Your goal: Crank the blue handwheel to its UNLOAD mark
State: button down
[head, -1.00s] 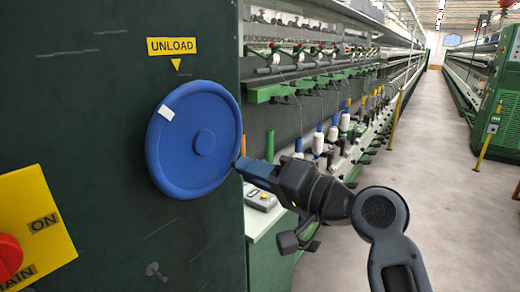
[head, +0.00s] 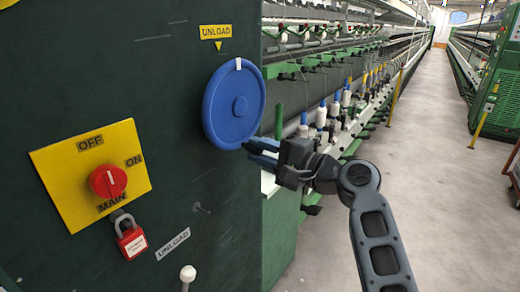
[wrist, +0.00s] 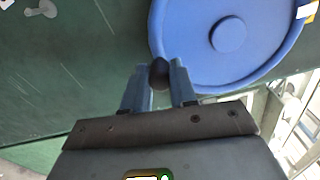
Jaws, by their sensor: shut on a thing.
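The blue handwheel (head: 226,112) is mounted on the dark green machine panel, and its white mark (head: 238,64) is at the top, just under the yellow UNLOAD label (head: 215,32) and its small pointer. My gripper (head: 255,150) is at the wheel's lower right edge. In the wrist view, my gripper (wrist: 160,74) is shut on a dark round handle knob (wrist: 159,72) at the rim of the wheel (wrist: 200,60). The knob is mostly hidden in the head view.
A yellow plate with a red MAIN switch (head: 108,181) is at left on the panel, with a red padlock (head: 131,238) below it. Rows of spinning frames (head: 335,95) run back at right beside an open aisle (head: 430,150).

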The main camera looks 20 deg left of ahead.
jog(key=shift+s+f, duration=0.15)
dwell(0.4)
jog(key=c, duration=0.9)
grip_release()
jog(key=shift+b+v, duration=0.65)
jog(key=shift+v, duration=3.25)
